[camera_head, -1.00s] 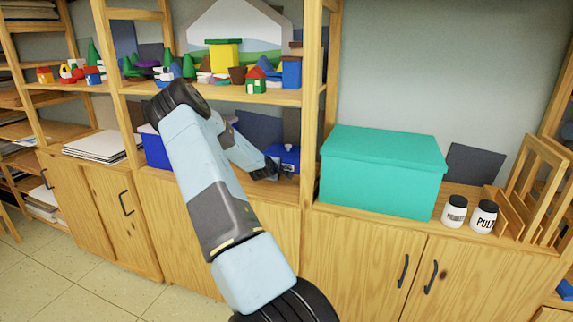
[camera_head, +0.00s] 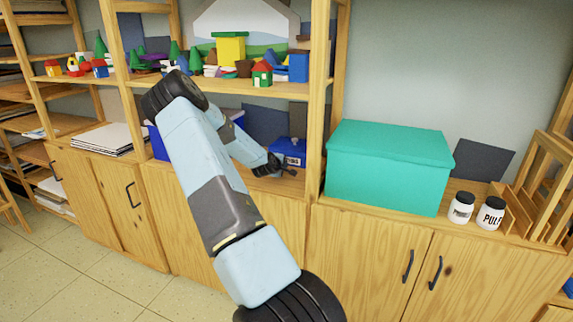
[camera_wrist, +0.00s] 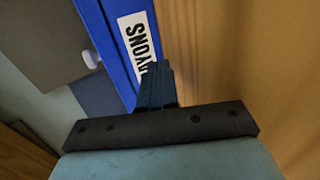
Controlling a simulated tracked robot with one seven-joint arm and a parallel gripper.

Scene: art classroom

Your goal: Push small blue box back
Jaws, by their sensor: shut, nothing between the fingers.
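The small blue box (camera_head: 290,148) stands on the cabinet top under the toy shelf, against the upright post. In the wrist view its blue side (camera_wrist: 108,30) carries a white label reading "YONS", partly cut off. My gripper (camera_head: 288,172) is low at the front of the box, with its fingers shut and empty. In the wrist view the shut fingertips (camera_wrist: 155,68) overlap the lower end of the label. They are at or very close to the box face; I cannot tell if they touch.
A teal box (camera_head: 385,170) stands right of the post (camera_head: 320,110), with two white jars (camera_head: 462,208) beside it. A larger blue box (camera_head: 158,143) is partly behind my arm. Toy blocks fill the shelf above (camera_head: 215,85). A dark panel (camera_head: 268,122) leans behind.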

